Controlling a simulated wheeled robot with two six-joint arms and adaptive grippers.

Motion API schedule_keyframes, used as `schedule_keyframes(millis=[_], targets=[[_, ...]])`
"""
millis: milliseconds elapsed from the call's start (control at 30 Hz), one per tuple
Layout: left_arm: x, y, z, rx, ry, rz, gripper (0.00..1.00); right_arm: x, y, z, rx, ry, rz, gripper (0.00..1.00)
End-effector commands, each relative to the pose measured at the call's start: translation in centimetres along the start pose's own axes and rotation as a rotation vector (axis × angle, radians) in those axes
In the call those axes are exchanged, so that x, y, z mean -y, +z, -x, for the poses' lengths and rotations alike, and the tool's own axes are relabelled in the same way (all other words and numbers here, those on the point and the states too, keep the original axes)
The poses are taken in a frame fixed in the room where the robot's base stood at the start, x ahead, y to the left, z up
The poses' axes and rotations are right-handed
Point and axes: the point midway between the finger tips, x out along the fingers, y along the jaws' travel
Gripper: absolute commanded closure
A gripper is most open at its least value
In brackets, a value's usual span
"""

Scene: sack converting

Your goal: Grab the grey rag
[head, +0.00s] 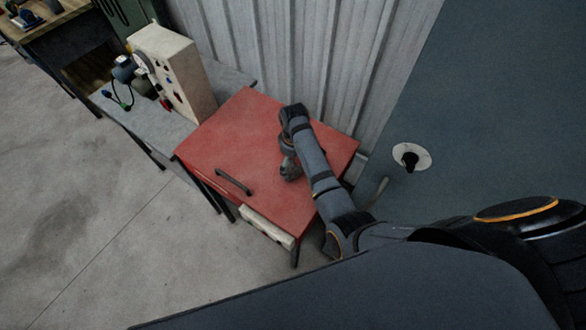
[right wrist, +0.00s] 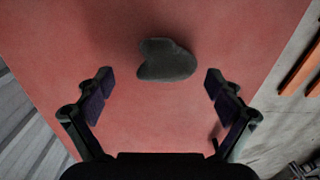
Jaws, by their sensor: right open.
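The grey rag (right wrist: 165,60) is a small dark, rounded, lumpy patch on the red tabletop in the right wrist view. My right gripper (right wrist: 159,82) is open and empty, its two fingers spread on either side below the rag in that picture. The rag lies just beyond the fingertips, roughly centred between them, and no contact shows. In the head view my right gripper (head: 290,170) points down over the red table (head: 225,143). I cannot make out the rag apart from the gripper there. My left gripper is not in view.
A grey bench (head: 168,127) with a beige control box (head: 178,72) adjoins the table. A corrugated wall (head: 300,45) stands behind. Most of the red tabletop is clear.

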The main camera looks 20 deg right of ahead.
Motion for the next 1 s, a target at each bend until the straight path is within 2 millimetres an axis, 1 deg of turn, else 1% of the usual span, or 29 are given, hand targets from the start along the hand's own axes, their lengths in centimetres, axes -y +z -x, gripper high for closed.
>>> schedule_keyframes(millis=[33, 67, 100, 200, 300, 467, 567, 800, 900, 1000], targets=[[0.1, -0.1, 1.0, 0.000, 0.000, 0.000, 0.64, 0.2, 0.0, -0.4, 0.005, -0.004, 0.001, 0.07], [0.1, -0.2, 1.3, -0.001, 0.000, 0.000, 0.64, 0.3, -0.1, -0.9, 0.005, -0.004, 0.001, 0.07], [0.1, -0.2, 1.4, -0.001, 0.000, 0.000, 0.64, 0.3, -0.1, -1.7, 0.004, -0.003, 0.000, 0.07], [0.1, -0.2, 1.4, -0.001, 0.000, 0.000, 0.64, 0.3, -0.1, -3.1, 0.001, -0.001, -0.001, 0.07], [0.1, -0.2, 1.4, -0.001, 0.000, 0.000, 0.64, 0.3, -0.2, -3.7, 0.000, -0.001, -0.001, 0.07], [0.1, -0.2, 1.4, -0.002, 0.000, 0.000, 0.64, 0.3, -0.2, -3.7, -0.001, 0.000, -0.001, 0.07], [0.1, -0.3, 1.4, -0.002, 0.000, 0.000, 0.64, 0.3, -0.2, -3.7, -0.001, 0.000, -0.001, 0.19], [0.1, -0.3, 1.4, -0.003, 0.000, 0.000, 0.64, 0.3, -0.2, -3.7, 0.000, -0.001, -0.001, 0.52], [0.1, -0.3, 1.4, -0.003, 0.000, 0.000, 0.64, 0.3, -0.2, -3.7, 0.000, -0.001, -0.001, 0.64], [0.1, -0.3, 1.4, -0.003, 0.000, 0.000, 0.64, 0.3, -0.2, -3.7, 0.000, 0.000, -0.001, 0.64]])
